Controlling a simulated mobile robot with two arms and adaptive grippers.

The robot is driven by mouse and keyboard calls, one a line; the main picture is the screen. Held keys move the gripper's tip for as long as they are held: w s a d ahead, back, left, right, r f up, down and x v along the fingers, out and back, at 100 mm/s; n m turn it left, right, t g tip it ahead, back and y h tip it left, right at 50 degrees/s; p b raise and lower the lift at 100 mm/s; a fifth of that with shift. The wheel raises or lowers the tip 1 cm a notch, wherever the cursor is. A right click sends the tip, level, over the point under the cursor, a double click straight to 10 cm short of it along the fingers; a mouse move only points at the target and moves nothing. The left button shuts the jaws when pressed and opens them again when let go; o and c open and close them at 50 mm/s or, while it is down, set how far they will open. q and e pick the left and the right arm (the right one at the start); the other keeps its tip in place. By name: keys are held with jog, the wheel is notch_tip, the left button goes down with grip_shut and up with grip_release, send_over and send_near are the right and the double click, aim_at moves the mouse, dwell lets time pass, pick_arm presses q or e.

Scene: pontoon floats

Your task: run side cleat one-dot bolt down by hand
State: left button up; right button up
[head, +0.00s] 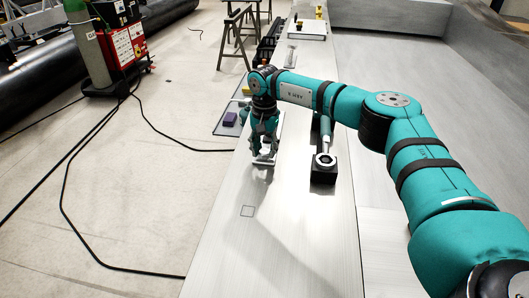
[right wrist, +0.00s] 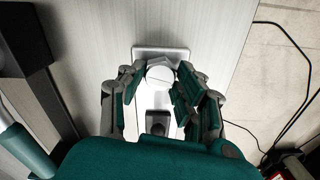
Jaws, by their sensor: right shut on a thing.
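My right gripper (head: 264,150) points down over the pale deck strip, at the side cleat (head: 262,161). In the right wrist view the cleat (right wrist: 142,50) shows as a light metal plate lying on the deck. A round pale bolt head (right wrist: 161,74) sits over it, between the fingers of my right gripper (right wrist: 160,82), which are shut on it. A dark block-like part (right wrist: 157,122) shows nearer the palm. I cannot make out any dot on the bolt, and its shank and the hole are hidden. My left gripper is not in view.
A black block (head: 323,178) with a ring-ended tool (head: 325,158) stands right of the gripper. A purple block (head: 230,118) lies on a mat to the left. Cables cross the floor.

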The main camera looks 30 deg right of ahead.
jog(key=m+p, duration=0.1)
jog(key=m, duration=0.4)
jog(key=shift+m, duration=0.4)
jog(key=m, duration=0.2)
jog(key=shift+m, duration=0.7)
